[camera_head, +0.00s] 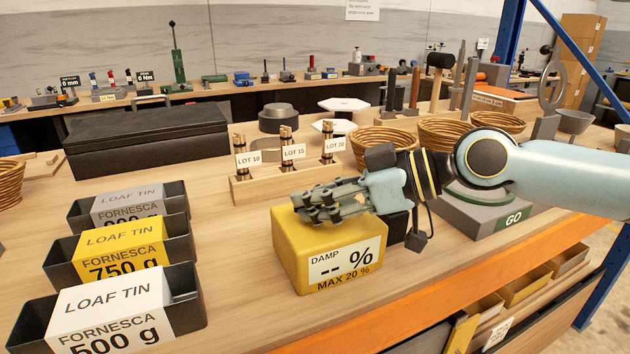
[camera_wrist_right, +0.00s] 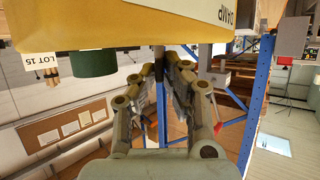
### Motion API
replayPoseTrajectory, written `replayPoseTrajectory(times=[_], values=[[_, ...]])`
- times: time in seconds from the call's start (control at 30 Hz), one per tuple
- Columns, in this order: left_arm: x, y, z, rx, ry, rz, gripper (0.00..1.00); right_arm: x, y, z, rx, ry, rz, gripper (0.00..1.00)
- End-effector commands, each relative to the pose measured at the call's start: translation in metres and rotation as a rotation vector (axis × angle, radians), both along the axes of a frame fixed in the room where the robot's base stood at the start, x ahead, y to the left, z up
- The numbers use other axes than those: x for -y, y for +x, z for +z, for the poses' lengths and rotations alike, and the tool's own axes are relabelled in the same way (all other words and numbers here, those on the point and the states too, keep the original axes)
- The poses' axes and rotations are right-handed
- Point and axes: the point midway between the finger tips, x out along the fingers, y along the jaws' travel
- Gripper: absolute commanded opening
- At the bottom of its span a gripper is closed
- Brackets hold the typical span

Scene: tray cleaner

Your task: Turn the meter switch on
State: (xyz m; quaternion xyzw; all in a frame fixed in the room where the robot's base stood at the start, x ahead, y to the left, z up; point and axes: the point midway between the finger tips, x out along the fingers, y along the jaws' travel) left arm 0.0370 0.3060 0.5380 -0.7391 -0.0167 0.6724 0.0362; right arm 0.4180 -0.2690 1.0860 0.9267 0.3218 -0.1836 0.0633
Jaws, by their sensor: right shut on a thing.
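The yellow damp meter (camera_head: 288,255) stands on the bench in the head view, its display (camera_head: 340,267) reading "-- %" above "MAX 20 %". It also fills the top of the right wrist view (camera_wrist_right: 110,25). My right gripper (camera_head: 318,207) is over the meter's top, its fingers close to the top face. In the right wrist view its fingertips (camera_wrist_right: 160,75) are close together, shut on a small dark part at the meter's edge. That part looks like the switch, but the fingers mostly hide it, so its position cannot be told. My left gripper is out of view.
Grey, yellow and white loaf tins (camera_head: 125,315) stand at the left. The lot rack (camera_head: 255,188) is behind the meter, with wicker baskets (camera_head: 385,140) to its right. A grey GO unit (camera_head: 480,220) sits under my right arm. Bare bench lies between tins and meter.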

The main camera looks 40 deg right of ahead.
Motion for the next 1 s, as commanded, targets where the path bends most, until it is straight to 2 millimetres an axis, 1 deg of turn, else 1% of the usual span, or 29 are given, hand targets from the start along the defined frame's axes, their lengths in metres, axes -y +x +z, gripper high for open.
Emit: replayPoseTrajectory(times=[0.03,0.17,0.4,0.53,0.6,0.73,1.0], values=[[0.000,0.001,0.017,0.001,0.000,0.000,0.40,-0.002,-0.001,0.007,-0.003,0.009,-0.044,0.00],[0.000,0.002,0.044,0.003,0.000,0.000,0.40,-0.003,-0.002,0.009,-0.006,0.013,-0.163,0.00],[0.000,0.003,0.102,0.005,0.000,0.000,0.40,-0.006,-0.003,0.010,-0.010,0.011,-0.391,0.00],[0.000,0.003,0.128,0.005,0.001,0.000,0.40,-0.007,-0.003,0.008,-0.009,0.008,-0.510,0.00],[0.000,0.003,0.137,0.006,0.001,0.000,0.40,-0.008,-0.003,0.007,-0.008,0.006,-0.569,0.00],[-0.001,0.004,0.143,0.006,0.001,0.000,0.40,-0.009,-0.003,0.002,-0.005,0.006,-0.669,0.00],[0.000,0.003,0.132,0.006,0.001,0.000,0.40,-0.009,-0.002,-0.003,-0.003,0.004,-0.828,0.00]])
